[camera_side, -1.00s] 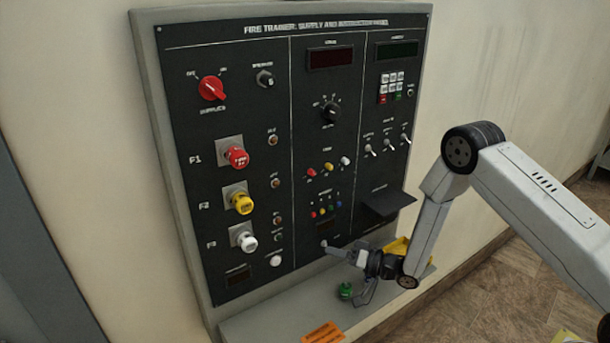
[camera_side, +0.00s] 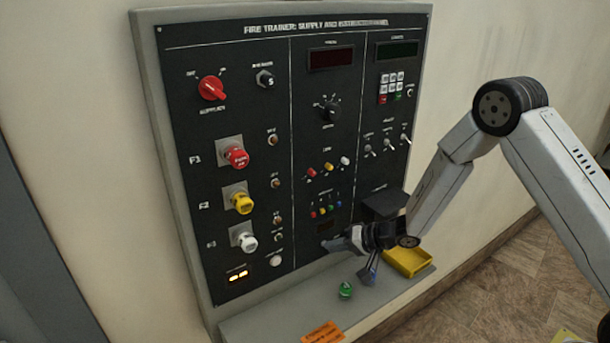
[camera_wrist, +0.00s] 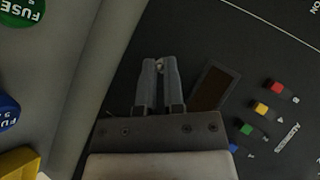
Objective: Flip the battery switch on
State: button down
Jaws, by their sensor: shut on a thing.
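My gripper (camera_wrist: 160,66) is at the bottom of the panel's middle section. It also shows in the side view (camera_side: 330,243). In the wrist view its two fingers are closed together on a small metallic lever tip (camera_wrist: 160,64). This looks like the battery switch lever, but no label is readable there. The fingers cover most of it, so I cannot tell which way the lever is tilted.
Above the gripper are several coloured buttons (camera_wrist: 262,108) and a small dark window (camera_wrist: 213,88). The shelf below holds a green fuse (camera_side: 345,290), a blue fuse (camera_wrist: 8,112), a yellow tray (camera_side: 409,261) and an orange label (camera_side: 323,333). The shelf's left part is clear.

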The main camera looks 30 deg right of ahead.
jog(key=shift+w+r+m+g+h, duration=0.1)
jog(key=shift+r+m+g+h, duration=0.1)
jog(key=shift+g, duration=0.35)
jog(key=shift+w+r+m+g+h, duration=0.1)
jog(key=shift+m+g, duration=0.1)
jog(key=shift+g, duration=0.35)
jog(key=c, duration=0.7)
grip_release()
jog(key=shift+c, duration=0.2)
jog(key=shift+r, duration=0.1)
jog(key=v, duration=0.7)
jog(key=shift+d+r, duration=0.25)
jog(key=shift+r, duration=0.1)
jog(key=shift+s, duration=0.1)
